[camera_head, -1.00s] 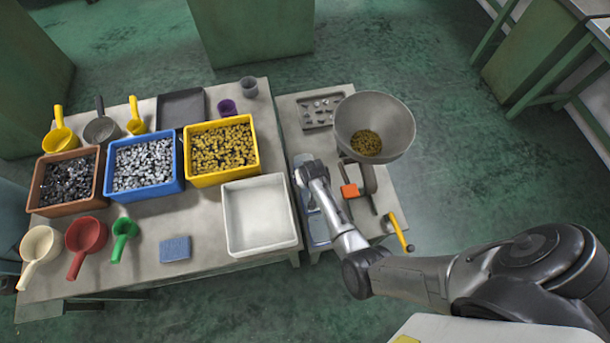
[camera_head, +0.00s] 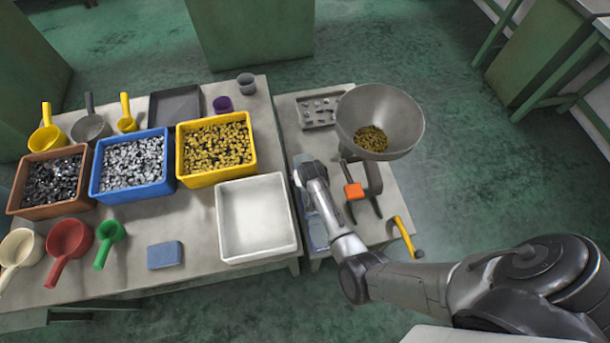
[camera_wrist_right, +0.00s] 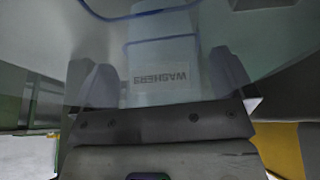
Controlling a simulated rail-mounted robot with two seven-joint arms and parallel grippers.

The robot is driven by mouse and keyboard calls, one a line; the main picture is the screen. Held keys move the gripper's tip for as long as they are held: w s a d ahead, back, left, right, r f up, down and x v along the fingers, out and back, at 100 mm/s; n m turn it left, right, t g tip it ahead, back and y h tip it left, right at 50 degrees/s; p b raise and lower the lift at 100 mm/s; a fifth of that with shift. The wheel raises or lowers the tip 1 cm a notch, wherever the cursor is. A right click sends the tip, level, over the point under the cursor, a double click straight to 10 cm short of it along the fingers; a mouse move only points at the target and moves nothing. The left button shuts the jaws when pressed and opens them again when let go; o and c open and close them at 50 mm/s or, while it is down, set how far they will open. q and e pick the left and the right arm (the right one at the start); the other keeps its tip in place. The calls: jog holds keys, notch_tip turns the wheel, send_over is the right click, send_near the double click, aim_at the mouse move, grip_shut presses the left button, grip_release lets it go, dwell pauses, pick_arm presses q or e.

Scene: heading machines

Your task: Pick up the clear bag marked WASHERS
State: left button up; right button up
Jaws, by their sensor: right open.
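The clear bag marked WASHERS (camera_wrist_right: 150,52) shows close up in the right wrist view, with a blue edge line and its label upside down. My right gripper (camera_wrist_right: 162,82) is open, and its two fingers stand on either side of the label. I cannot tell whether they touch the bag. In the head view my right gripper (camera_head: 304,164) is low over the left edge of the small side table. A clear, blue-edged item (camera_head: 317,232) lies under my right forearm there, mostly hidden; its label cannot be read. My left gripper is not in view.
A metal hopper bowl (camera_head: 378,110) stands on the side table (camera_head: 385,205), with an orange-marked tool (camera_head: 354,191) and a yellow handle (camera_head: 403,236) nearby. An empty white bin (camera_head: 256,220) is close to the left of my right arm. Filled yellow, blue and brown bins stand further left.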

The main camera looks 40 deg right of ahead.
jog(key=shift+c, duration=0.2)
jog(key=c, duration=0.8)
jog(key=shift+r, duration=0.1)
